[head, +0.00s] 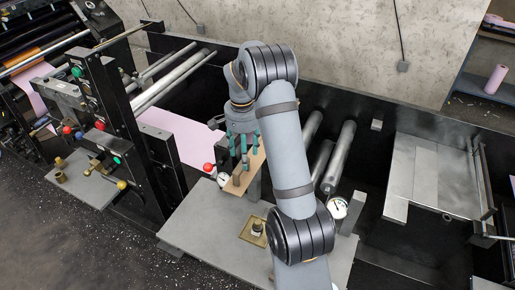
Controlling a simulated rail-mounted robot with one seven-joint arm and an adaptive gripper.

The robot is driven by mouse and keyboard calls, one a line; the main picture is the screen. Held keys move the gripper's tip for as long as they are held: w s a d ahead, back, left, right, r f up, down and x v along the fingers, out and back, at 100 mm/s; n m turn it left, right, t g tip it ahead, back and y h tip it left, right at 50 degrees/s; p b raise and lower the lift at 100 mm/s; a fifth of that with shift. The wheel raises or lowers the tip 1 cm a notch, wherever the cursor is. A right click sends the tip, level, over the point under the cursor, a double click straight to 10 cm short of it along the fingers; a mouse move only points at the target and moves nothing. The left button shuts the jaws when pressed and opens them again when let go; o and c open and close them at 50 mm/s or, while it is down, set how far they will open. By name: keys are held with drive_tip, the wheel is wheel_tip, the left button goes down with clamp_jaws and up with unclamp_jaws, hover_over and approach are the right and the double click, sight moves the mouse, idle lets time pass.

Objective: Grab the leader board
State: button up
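A flat tan board (230,187), which looks like the leader board, lies at a slant over the grey metal plate near the middle of the head view. A small brown upright piece shows on its near part. My gripper (243,158) points down over the board's far part, with its dark green fingers in front of it. The fingers overlap the board in the picture, and I cannot tell whether they touch it or how far apart they are. My arm covers the area just right of the board.
A brass square with a knob (256,229) sits on the grey plate (200,225). A white dial (338,208) and metal rollers (339,157) are to the right. A pink sheet (185,135) runs behind, left.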

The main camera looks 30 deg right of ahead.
drive_tip(key=shift+a+f, duration=0.15)
drive_tip(key=shift+f, duration=0.15)
drive_tip(key=f, duration=0.1)
drive_tip(key=f+p, duration=0.1)
drive_tip(key=f, duration=0.1)
drive_tip(key=f+p, duration=0.1)
drive_tip(key=shift+d+f, duration=0.2)
drive_tip(key=shift+d, duration=0.1)
drive_tip(key=shift+a+f, duration=0.1)
drive_tip(key=shift+f, duration=0.15)
drive_tip(key=c, duration=0.3)
clamp_jaws()
